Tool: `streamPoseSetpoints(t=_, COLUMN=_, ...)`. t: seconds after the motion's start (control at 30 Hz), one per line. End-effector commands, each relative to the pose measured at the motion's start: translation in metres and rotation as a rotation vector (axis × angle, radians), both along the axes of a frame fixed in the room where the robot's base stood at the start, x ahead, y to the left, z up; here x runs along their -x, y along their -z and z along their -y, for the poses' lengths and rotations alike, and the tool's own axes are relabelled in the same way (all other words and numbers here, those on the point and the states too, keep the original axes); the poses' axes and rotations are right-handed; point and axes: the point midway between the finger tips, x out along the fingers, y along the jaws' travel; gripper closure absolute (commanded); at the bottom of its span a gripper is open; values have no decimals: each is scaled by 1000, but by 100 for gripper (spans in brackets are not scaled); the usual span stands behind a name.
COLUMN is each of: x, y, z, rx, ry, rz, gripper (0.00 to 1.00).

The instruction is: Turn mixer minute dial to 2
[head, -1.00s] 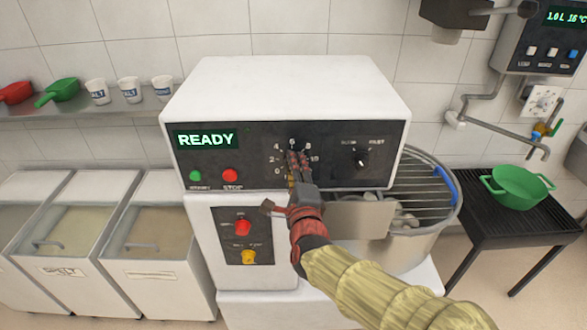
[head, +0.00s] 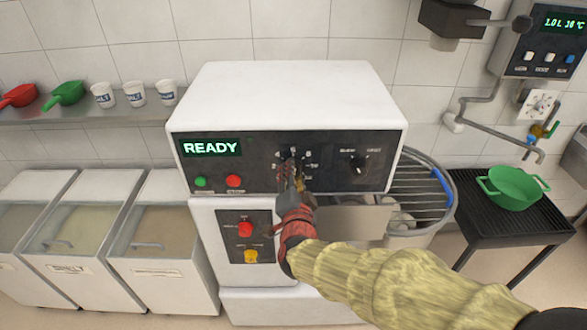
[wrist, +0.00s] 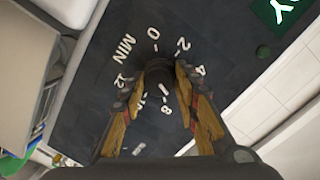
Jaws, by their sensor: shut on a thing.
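The minute dial (wrist: 158,72) is a dark round knob on the mixer's black control panel (head: 330,178). In the wrist view its printed scale surrounds it, with 0, 2, 4, 8, 12 and MIN readable. My gripper (wrist: 160,85) is shut on the dial, one finger on each side. In the head view my gripper (head: 291,178) covers most of the dial and the lower scale. The mixer display (head: 211,148) reads READY.
A second knob (head: 357,164) sits to the right on the panel. Green (head: 200,182) and red (head: 233,181) buttons are at its left. The wire-guarded bowl (head: 425,200) stands at right.

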Motion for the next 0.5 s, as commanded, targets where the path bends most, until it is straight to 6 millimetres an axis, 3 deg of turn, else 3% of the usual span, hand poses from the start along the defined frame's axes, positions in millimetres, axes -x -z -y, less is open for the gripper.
streamPoseSetpoints(t=0.5, x=0, y=-2, z=-1, rx=490, ry=0, rz=-2, gripper=94)
